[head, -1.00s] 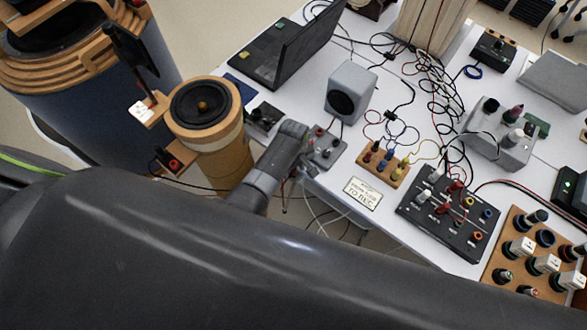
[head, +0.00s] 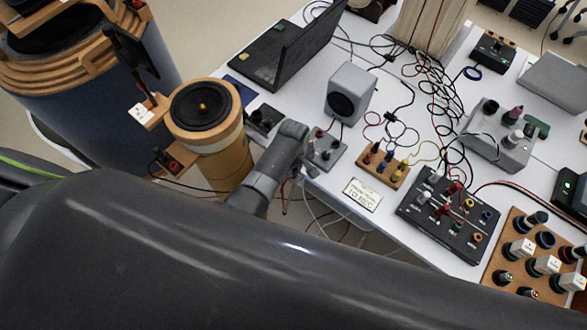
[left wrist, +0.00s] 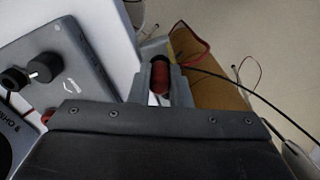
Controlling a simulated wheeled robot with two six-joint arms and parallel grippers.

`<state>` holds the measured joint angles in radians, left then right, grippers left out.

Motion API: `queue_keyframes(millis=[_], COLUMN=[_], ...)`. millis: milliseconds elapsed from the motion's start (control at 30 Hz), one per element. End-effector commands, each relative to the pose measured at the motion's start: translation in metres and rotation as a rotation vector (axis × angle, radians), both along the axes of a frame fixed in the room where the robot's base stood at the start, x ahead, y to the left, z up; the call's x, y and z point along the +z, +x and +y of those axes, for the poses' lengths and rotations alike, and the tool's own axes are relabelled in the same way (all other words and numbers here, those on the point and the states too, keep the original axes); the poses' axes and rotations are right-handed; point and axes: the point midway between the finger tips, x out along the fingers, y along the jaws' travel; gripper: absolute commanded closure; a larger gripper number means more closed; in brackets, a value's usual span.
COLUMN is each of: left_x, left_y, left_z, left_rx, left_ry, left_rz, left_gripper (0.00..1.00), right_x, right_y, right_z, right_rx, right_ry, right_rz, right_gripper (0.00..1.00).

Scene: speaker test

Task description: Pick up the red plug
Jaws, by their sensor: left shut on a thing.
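In the left wrist view, the red plug (left wrist: 160,76) sits upright between the two grey fingers of my left gripper (left wrist: 160,88), which is shut on it. The plug's lower part is hidden by the fingers. In the head view my left gripper (head: 298,170) is small and partly hidden by my arm, near the white table's front left edge. I cannot make out the held plug clearly there. My right gripper is not in view.
A small grey box (head: 325,149) with plugs stands at the white table's edge beside my gripper. A wooden speaker cylinder (head: 228,150) stands left of my arm. A grey speaker (head: 350,90), wooden plug block (head: 383,170) and black panel (head: 448,215) stand on the table. Loose cables hang below its edge.

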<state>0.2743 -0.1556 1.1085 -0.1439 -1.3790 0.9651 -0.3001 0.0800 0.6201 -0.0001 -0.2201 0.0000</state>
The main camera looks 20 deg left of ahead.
Motion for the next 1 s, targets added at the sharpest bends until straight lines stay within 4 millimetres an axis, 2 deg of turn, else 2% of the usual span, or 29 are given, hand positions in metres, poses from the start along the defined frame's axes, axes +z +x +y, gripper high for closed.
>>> queue_keyframes(millis=[600,800,1000], left_x=[0.080,0.093,0.094], left_y=[0.001,0.000,0.000], left_z=[0.000,0.000,0.000], left_rx=[0.001,0.000,-0.001], left_ry=[-0.001,0.000,-0.001], left_rz=[-0.004,-0.001,-0.001], left_gripper=[1.00,1.00,1.00], right_x=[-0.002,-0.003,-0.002], right_y=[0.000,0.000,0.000], right_z=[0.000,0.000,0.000], right_rx=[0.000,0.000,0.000], right_ry=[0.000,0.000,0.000], right_rz=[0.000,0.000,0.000], right_gripper=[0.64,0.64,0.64])
